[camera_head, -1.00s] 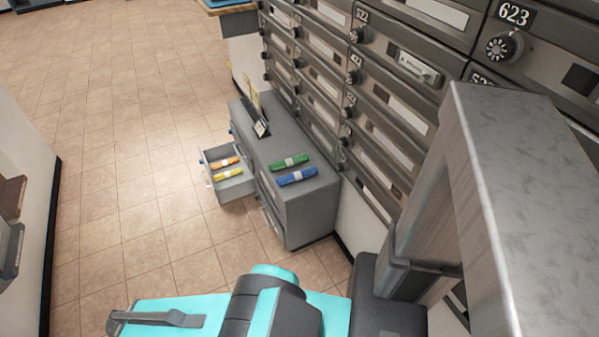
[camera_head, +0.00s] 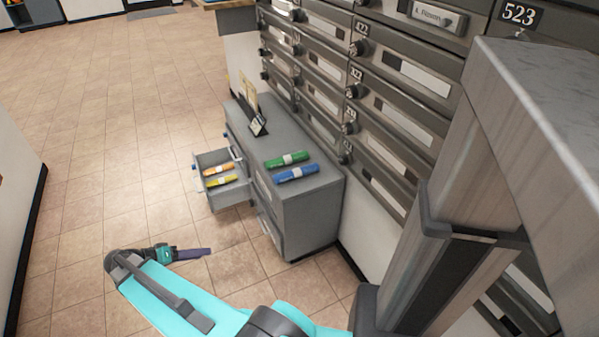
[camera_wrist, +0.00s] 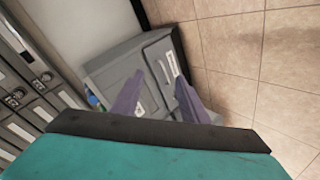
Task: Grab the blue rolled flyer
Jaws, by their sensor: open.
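The blue rolled flyer (camera_head: 296,174) lies on top of the grey cabinet, near its front right edge, with a white band around its middle. The wrist view shows a small bit of blue (camera_wrist: 93,101) at the cabinet's top edge, too small to be sure of. The green rolled flyer (camera_head: 287,159) lies just behind the blue one. My gripper (camera_head: 208,251) is over the floor, left of and apart from the cabinet. In the wrist view my gripper (camera_wrist: 158,102) has its two purple fingers spread, with nothing between them.
The grey cabinet (camera_head: 312,215) has an open drawer (camera_head: 232,195) on its left holding an orange flyer (camera_head: 218,169) and a yellow flyer (camera_head: 221,181). A small sign stand (camera_head: 257,123) is on top. Mailboxes (camera_head: 385,110) line the wall behind. Tiled floor (camera_head: 110,130) is clear at left.

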